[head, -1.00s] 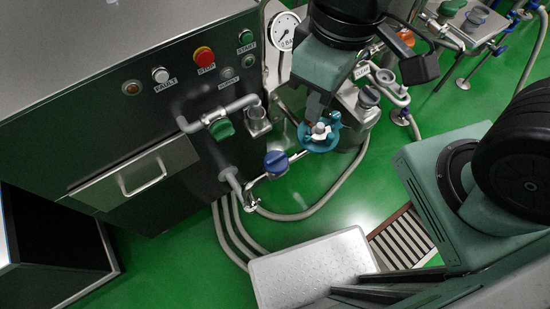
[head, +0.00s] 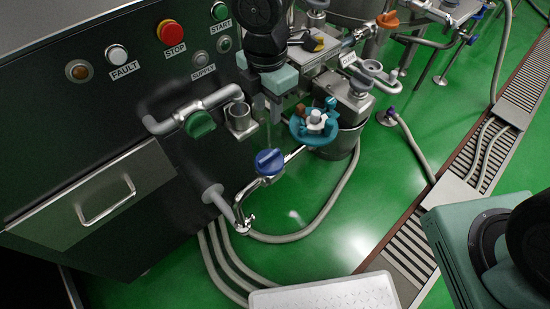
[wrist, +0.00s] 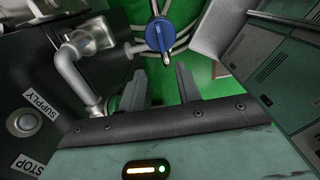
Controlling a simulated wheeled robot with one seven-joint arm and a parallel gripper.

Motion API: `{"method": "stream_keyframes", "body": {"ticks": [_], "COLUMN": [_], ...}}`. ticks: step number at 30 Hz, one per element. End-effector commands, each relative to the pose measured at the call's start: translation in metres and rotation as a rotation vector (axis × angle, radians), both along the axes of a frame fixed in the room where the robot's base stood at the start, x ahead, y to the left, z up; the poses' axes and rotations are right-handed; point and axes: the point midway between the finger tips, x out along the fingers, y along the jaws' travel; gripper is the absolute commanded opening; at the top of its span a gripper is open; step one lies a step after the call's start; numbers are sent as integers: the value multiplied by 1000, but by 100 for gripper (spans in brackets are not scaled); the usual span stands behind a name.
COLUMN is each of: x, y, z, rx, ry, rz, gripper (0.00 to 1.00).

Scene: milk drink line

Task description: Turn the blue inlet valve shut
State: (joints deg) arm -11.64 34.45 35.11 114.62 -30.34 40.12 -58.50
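The blue inlet valve (head: 269,162) has a round blue handle with a raised grip bar, on a pipe low in front of the machine. In the wrist view the blue valve (wrist: 159,35) lies just beyond the fingertips, near the middle, with its bar running roughly up and down. My gripper (head: 268,115) is above the valve in the head view, pointing down, apart from it. In the wrist view my gripper (wrist: 159,78) has its two fingers spread with nothing between them.
A green valve (head: 200,124) sits on the pipe to the left. A teal fitting with a white centre (head: 315,121) stands close to the right. Red STOP (head: 171,33) and other buttons are on the panel behind. Hoses (head: 225,255) and a pale tray (head: 325,296) lie below.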

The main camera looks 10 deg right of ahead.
Motion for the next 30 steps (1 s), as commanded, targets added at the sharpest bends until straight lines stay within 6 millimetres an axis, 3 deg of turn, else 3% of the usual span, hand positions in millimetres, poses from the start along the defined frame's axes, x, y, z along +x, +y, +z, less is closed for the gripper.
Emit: {"method": "stream_keyframes", "body": {"ticks": [21,30], "x": [-2,-2], "y": [0,0], "z": [-139,-164], "rx": [-1,0], "ry": [4,2], "rz": [-2,-4], "gripper": [34,34]}}
